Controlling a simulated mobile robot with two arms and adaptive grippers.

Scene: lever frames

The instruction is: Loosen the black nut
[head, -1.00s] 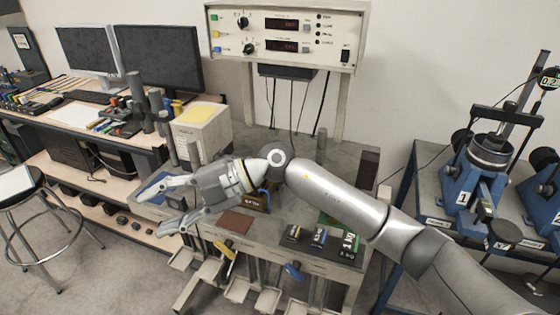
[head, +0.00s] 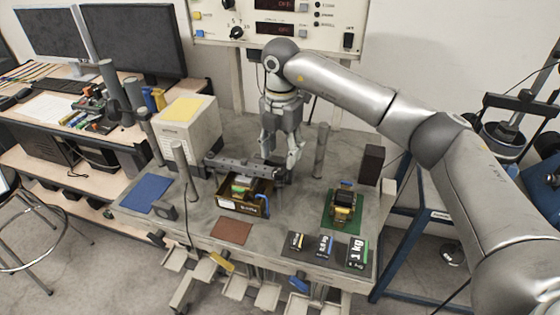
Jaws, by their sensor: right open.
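My right gripper (head: 280,158) is open and points down over the back middle of the grey bench, its fingers spread. It is at the right end of a dark horizontal beam (head: 236,166). Dark parts show just below and between the fingertips, but I cannot tell whether one of them is the black nut. I cannot tell if the fingers touch anything. My left gripper is not in view.
A brown tray (head: 228,205) holds small parts in front of the beam. A brass device stands on a green mat (head: 328,221). Labelled weights sit on a dark plate (head: 312,258). Upright posts (head: 320,150) and a dark block (head: 372,165) stand nearby. A blue mat (head: 147,193) lies at left.

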